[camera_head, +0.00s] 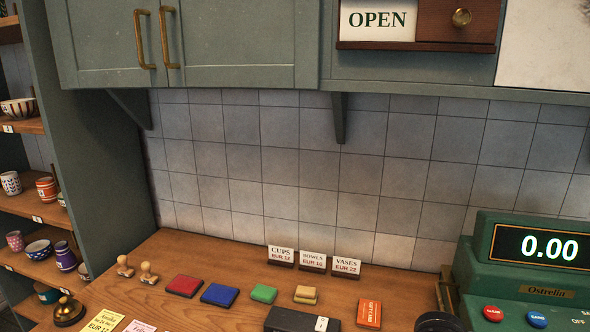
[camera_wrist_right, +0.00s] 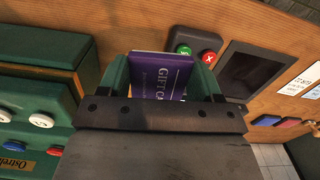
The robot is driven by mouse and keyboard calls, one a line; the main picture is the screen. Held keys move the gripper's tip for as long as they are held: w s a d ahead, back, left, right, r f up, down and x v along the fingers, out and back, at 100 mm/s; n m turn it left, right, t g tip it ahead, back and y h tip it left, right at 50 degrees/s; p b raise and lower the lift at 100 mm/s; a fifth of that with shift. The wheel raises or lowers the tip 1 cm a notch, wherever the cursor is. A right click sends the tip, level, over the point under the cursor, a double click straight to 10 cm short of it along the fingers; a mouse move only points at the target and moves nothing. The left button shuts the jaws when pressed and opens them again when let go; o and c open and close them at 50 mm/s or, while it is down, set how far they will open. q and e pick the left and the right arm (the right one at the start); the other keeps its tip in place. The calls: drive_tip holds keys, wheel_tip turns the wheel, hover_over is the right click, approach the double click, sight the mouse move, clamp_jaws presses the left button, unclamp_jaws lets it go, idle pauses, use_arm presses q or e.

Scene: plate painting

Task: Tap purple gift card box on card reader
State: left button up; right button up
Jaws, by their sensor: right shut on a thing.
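The box overlaps the reader's button end in the picture. I cannot tell whether they touch. My left gripper is in neither view.
The green cash register (camera_head: 525,262) reads 0.00 at the right. An orange card box (camera_head: 369,313) lies near the front. Red (camera_head: 184,286), blue (camera_head: 219,294) and green (camera_head: 264,294) pads and several price signs (camera_head: 313,261) stand behind. A bell (camera_head: 68,312) is at left.

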drive_tip(key=shift+s+d+n, duration=0.1)
drive_tip(key=shift+s+n, duration=0.4)
drive_tip(key=shift+n, duration=0.5)
idle(0.3)
